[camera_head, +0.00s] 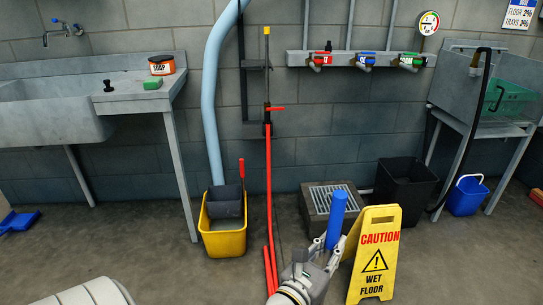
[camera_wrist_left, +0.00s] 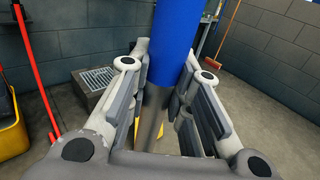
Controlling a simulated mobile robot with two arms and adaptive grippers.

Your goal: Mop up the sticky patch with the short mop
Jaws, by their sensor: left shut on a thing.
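My left gripper (camera_head: 331,246) is shut on an upright pole with a thick blue top (camera_head: 337,215), which I take to be the short mop's handle. In the left wrist view the blue part (camera_wrist_left: 176,38) stands above a dark grey shaft (camera_wrist_left: 153,115) between the fingers of my left gripper (camera_wrist_left: 160,80). The lower end and any mop head are hidden by the gripper. I cannot make out a sticky patch on the floor in either view. My right gripper is not in view.
A yellow caution sign (camera_head: 379,262) stands just right of my left gripper. Behind it are a grated drain block (camera_head: 318,207), a black bin (camera_head: 405,186) and a blue bucket (camera_head: 467,197). A yellow mop bucket (camera_head: 222,243) and red hose (camera_head: 269,190) stand left.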

